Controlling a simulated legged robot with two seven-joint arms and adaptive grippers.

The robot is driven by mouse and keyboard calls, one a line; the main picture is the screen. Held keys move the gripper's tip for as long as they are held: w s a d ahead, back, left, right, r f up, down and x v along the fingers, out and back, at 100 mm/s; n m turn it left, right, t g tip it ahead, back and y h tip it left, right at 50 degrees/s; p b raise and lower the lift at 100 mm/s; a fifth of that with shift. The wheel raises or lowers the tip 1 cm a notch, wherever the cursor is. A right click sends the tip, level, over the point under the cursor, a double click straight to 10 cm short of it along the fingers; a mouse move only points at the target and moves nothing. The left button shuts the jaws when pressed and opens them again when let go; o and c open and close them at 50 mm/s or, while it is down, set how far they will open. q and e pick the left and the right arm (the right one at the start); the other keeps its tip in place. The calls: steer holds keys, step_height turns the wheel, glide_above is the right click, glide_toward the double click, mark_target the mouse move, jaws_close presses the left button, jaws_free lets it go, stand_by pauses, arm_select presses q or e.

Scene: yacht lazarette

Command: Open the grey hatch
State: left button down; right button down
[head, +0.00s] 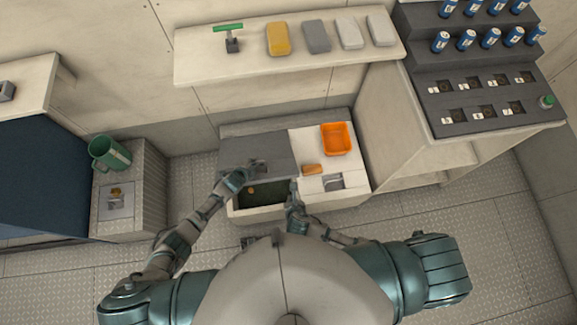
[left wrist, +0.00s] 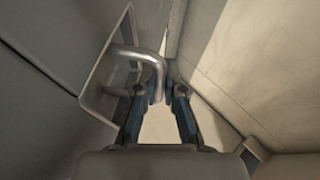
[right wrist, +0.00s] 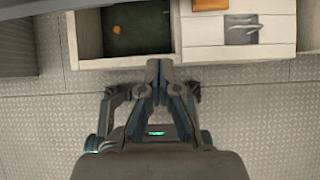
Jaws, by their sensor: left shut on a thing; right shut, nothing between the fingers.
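The grey hatch (head: 262,148) is on the left half of the low cream locker. It stands partly open, with a dark green interior showing below its near edge. In the left wrist view the hatch (left wrist: 40,110) fills the left side, with a bent metal handle (left wrist: 150,62) in a recessed frame. My left gripper (head: 250,168) is shut on this handle; its fingers (left wrist: 155,92) meet at the bar. My right gripper (head: 293,186) is shut and empty by the locker's front edge. In the right wrist view its fingertips (right wrist: 165,70) are together beside the open compartment.
A small orange round thing (right wrist: 117,30) lies inside the compartment. An orange bin (head: 336,139) and an orange-brown block (head: 312,169) sit on the locker's right side. A shelf (head: 290,60) hangs behind; a stepped can rack (head: 480,85) stands right.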

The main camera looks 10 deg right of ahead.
steer(key=x, duration=1)
steer(key=shift+w+r, duration=0.6)
steer(key=shift+r, duration=0.25)
steer(key=shift+w+r, duration=0.65)
steer(key=shift+r, duration=0.2)
steer(key=shift+r, duration=0.1)
